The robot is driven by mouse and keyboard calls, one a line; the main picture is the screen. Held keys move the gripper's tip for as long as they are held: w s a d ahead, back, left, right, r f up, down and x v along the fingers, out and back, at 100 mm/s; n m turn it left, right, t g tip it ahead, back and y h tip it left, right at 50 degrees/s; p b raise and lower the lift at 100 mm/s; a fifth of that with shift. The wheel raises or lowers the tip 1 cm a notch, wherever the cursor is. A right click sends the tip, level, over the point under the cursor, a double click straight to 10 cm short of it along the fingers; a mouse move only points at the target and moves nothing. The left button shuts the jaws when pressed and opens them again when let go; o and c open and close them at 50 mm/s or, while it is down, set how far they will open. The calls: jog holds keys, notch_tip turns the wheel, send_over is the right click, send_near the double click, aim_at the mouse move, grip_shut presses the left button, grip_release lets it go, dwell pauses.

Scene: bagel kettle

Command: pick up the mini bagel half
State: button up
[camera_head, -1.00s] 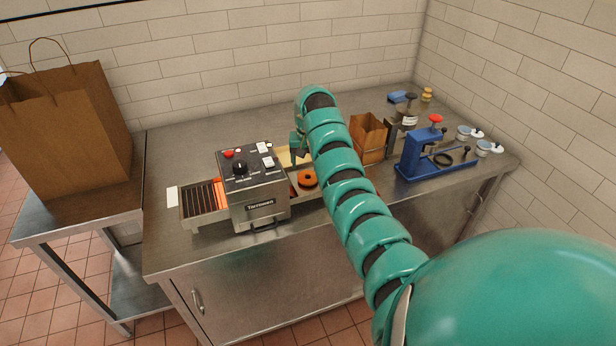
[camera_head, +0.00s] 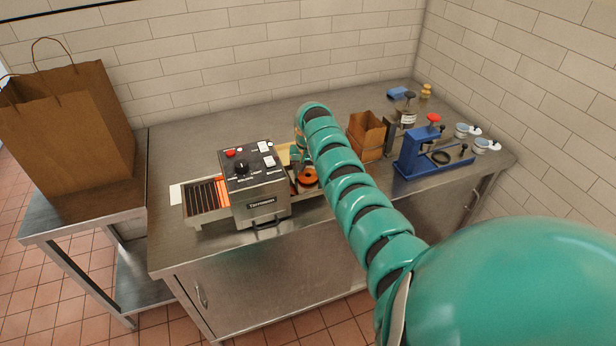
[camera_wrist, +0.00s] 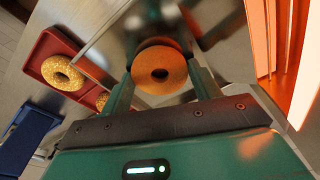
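My gripper (camera_wrist: 163,78) is open in the wrist view, with one finger on each side of this bagel half. A gap shows at the right finger; contact at the left finger is unclear. In the head view my gripper (camera_head: 297,180) is low, just right of the toaster.
The toaster (camera_head: 254,190) has a glowing slot (camera_wrist: 295,50) close to my gripper. A red tray (camera_wrist: 40,55) holds seeded bagel pieces (camera_wrist: 62,73). A brown paper bag (camera_head: 367,133) and a blue press (camera_head: 415,150) stand to the right.

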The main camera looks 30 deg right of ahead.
jog(key=shift+c, duration=1.2)
jog(key=shift+r, duration=0.2)
